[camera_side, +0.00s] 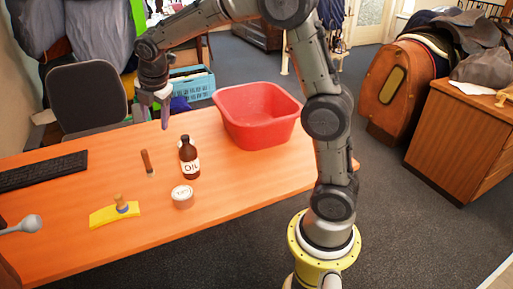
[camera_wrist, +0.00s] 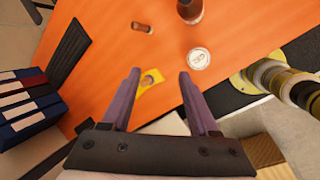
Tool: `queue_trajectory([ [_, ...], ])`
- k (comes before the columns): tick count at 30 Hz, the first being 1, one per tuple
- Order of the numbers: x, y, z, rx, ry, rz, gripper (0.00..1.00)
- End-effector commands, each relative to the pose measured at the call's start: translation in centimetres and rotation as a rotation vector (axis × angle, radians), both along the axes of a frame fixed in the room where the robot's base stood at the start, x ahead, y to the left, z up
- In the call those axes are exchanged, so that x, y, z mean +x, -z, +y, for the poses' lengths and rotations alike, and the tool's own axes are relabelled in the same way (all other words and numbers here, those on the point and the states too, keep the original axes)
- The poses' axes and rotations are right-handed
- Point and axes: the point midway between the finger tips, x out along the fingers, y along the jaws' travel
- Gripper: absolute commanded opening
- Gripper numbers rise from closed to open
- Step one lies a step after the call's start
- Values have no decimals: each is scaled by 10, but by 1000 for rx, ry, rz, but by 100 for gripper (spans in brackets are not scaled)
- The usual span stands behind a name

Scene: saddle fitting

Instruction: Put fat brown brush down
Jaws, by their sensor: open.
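A stubby brown brush (camera_side: 120,201) with a blue-grey band stands on a yellow cloth (camera_side: 101,217) at the table's front left. They also show small in the wrist view, the cloth (camera_wrist: 151,87) between my fingers. A slimmer red-brown handled brush (camera_side: 147,160) with a pale end is on the bare table behind it; it shows in the wrist view (camera_wrist: 142,28) too. I cannot tell for sure which is the fat brown brush. My gripper (camera_side: 160,108) has purple fingers, open and empty (camera_wrist: 158,72), raised high near the table's back edge, apart from both.
A dark oil bottle (camera_side: 189,160) and a round white-lidded tin (camera_side: 182,196) stand mid-table. A red basin (camera_side: 257,117) stands at the back right. A black keyboard (camera_side: 42,171) and a grey ball-ended object (camera_side: 32,223) are at left. Bare table lies between them.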

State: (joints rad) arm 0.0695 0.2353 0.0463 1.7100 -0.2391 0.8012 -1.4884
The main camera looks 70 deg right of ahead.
Motion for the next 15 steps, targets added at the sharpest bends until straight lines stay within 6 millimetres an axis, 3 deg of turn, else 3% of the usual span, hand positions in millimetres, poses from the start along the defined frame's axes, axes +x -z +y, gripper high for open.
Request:
queue_trajectory([
  [1,-24,-17,7,48,93,-37,60],
  [6,-100,-46,27,228,428,-129,60],
  [11,-174,-55,43,406,739,-199,60],
  [15,-234,-48,55,563,1001,-241,60],
])
